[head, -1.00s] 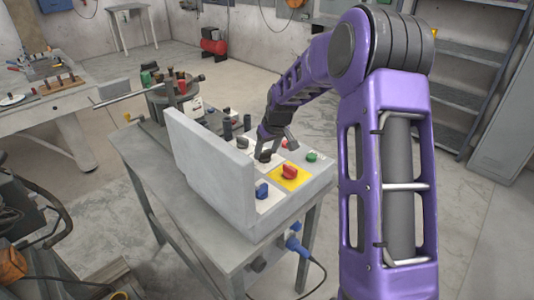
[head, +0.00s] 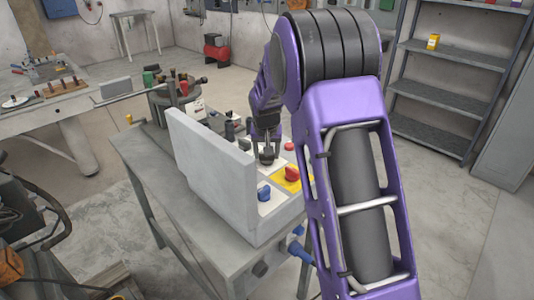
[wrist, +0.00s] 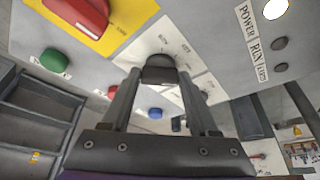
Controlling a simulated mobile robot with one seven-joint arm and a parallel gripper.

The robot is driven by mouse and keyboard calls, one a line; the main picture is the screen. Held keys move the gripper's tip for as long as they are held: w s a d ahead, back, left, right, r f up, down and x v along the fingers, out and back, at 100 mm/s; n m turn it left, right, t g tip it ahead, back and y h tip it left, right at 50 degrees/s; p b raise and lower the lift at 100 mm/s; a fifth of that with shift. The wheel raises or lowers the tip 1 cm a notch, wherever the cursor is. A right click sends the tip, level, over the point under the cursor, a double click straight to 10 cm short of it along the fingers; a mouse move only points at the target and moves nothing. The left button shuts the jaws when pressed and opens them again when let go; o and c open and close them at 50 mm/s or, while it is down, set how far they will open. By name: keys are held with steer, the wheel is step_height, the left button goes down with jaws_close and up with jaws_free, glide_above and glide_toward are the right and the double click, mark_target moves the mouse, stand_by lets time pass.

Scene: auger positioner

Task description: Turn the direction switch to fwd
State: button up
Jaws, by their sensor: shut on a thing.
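A black knob (wrist: 160,68) sits on a white plate (wrist: 188,42) with small lettering that I cannot read clearly. It is likely the direction switch, and its pointer position cannot be told. My gripper (wrist: 160,80) is shut on this knob, with one finger on each side. In the head view my gripper (head: 265,148) comes down steeply onto the same knob (head: 266,159) on the grey control panel, and the fingers hide part of it.
A red switch on a yellow plate (head: 283,181) and a blue knob (head: 264,193) are close in front. A red button (head: 289,146) is just right of my gripper. A tall grey plate (head: 212,180) stands to the left. A green button (wrist: 55,60) shows in the wrist view.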

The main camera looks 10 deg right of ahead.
steer(key=o, duration=1.4)
steer(key=shift+c, duration=0.2)
steer(key=p+v, duration=0.1)
steer(key=v, duration=1.6)
steer(key=shift+r, duration=0.2)
